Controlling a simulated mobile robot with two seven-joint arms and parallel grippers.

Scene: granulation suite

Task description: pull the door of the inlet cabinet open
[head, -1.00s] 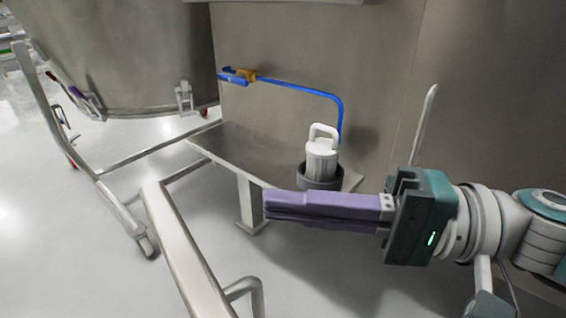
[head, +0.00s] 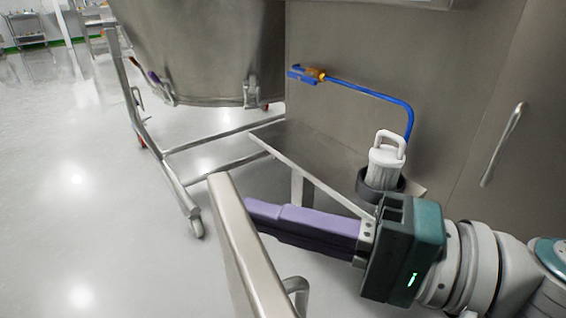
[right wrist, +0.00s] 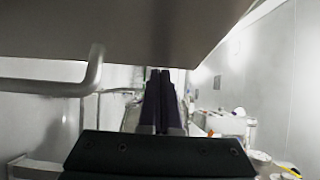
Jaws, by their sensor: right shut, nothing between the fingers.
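The inlet cabinet is probably the large steel housing; a flat steel door panel (head: 459,120) at the right of the head view carries a slanting bar handle (head: 502,143). The panel looks closed. My right gripper (head: 250,214) is shut and empty, its purple fingers pointing left, well to the left of the handle and lower in the picture. A metal rail crosses in front of its fingertips; I cannot tell whether they touch. The right wrist view shows the dark fingers (right wrist: 160,78) together. My left gripper is not in view.
The metal rail (head: 238,235) stands close in front. A steel shelf (head: 315,150) bears a white canister (head: 386,160) in a dark ring, beside a blue pipe (head: 375,92). A wheeled steel vessel (head: 205,45) stands left. In the right wrist view, a bent tube (right wrist: 85,82) is near.

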